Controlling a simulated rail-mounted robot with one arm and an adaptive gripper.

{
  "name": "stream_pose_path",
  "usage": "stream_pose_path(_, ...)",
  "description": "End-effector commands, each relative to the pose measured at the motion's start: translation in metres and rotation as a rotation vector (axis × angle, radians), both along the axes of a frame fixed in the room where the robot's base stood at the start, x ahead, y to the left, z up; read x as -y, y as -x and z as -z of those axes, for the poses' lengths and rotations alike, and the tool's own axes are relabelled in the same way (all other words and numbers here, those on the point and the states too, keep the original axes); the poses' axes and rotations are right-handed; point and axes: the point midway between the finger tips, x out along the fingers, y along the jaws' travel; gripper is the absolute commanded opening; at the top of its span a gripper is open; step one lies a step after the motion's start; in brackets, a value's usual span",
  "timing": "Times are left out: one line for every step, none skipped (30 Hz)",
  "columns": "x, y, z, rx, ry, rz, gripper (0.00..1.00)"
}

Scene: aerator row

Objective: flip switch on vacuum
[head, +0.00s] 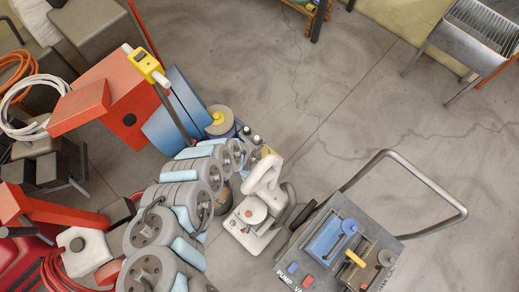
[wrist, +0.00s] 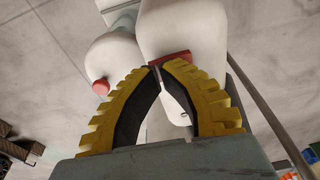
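A grey machine (head: 340,245) with a curved tube handle stands at the lower right of the head view. Its panel carries a blue switch (head: 293,267) and a red switch (head: 307,281), beside lettering that reads "PUMP" and "VA", cut off by the frame edge. My gripper (wrist: 158,67) has yellow ribbed fingers with dark inner pads, and its fingertips meet. I see nothing held. White rounded bodies (wrist: 185,35) and red parts lie beyond the fingertips in the wrist view.
A red and blue machine (head: 120,105) with a yellow box (head: 145,64) stands at the upper left, with coiled hoses (head: 30,95) beside it. A metal stand (head: 475,40) is at the upper right. The concrete floor (head: 330,100) between is clear.

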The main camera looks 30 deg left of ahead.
Motion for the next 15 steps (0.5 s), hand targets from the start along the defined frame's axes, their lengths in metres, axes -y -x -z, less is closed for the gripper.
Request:
stream_pose_path(0.0, 0.0, 0.0013, 0.0, 0.0, 0.0, 0.0)
stream_pose_path(0.0, -0.0001, 0.0016, 0.0, 0.0, 0.0, 0.0)
stream_pose_path(0.0001, -0.0001, 0.0021, 0.0, 0.0, 0.0, 0.0)
stream_pose_path(0.0001, 0.0, 0.0025, 0.0, 0.0, 0.0, 0.0)
stream_pose_path(0.0, -0.0001, 0.0028, 0.0, 0.0, 0.0, 0.0)
stream_pose_path(0.0, -0.0001, 0.0033, 0.0, 0.0, 0.0, 0.0)
stream_pose_path(0.0001, -0.0001, 0.0037, 0.0, 0.0, 0.0, 0.0)
stream_pose_path(0.0, -0.0001, 0.004, 0.0, 0.0, 0.0, 0.0)
stream_pose_path(0.0, -0.0001, 0.0046, 0.0, 0.0, 0.0, 0.0)
stream_pose_path(0.0001, -0.0001, 0.0049, 0.0, 0.0, 0.0, 0.0)
stream_pose_path(0.0001, -0.0001, 0.0052, 0.0, 0.0, 0.0, 0.0)
stream_pose_path(0.0, -0.0001, 0.0054, 0.0, 0.0, 0.0, 0.0)
stream_pose_path(0.0, 0.0, 0.0049, 0.0, 0.0, 0.0, 0.0)
stream_pose_path(0.0, 0.0, 0.0046, 0.0, 0.0, 0.0, 0.0)
stream_pose_path(0.0, 0.0, 0.0039, 0.0, 0.0, 0.0, 0.0)
